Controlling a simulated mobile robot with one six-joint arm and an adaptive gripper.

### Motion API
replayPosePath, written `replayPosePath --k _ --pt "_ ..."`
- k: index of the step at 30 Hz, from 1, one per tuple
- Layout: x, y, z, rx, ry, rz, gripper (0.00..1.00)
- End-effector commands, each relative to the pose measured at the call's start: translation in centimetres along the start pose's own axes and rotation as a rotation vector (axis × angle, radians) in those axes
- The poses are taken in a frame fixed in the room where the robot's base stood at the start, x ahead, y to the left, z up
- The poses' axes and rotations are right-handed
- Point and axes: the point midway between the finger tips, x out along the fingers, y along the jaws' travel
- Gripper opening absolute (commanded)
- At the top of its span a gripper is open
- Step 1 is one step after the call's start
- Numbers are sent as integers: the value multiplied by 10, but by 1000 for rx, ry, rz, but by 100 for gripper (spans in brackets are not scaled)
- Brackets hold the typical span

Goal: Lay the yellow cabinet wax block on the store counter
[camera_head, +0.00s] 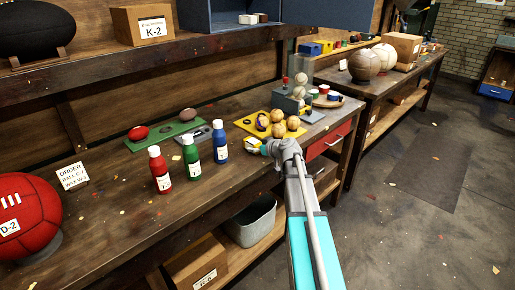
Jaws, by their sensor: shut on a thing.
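My gripper (262,148) is over the near workbench (110,215), at the end of my turquoise and grey arm. I cannot tell which surface is called the store counter.
Red (160,172), green (192,160) and blue (220,143) bottles stand left of my gripper. A yellow tray (249,122) with several tan balls lies just behind it. A red ball (28,215) and an order card (73,175) are at left. The bench's front middle is clear.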

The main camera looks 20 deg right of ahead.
Motion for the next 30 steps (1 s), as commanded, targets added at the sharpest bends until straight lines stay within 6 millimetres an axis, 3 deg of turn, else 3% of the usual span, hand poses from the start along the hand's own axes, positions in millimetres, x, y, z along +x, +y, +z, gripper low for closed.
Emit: replayPosePath --k 1,2,7,25,30 --pt "1 0 2 0 0 0 8" --pt "1 0 2 0 0 0 65" --pt "0 0 1 0 0 0 97" --pt "-1 0 -2 0 0 1 98" --pt "-18 0 -2 1 0 2 98"
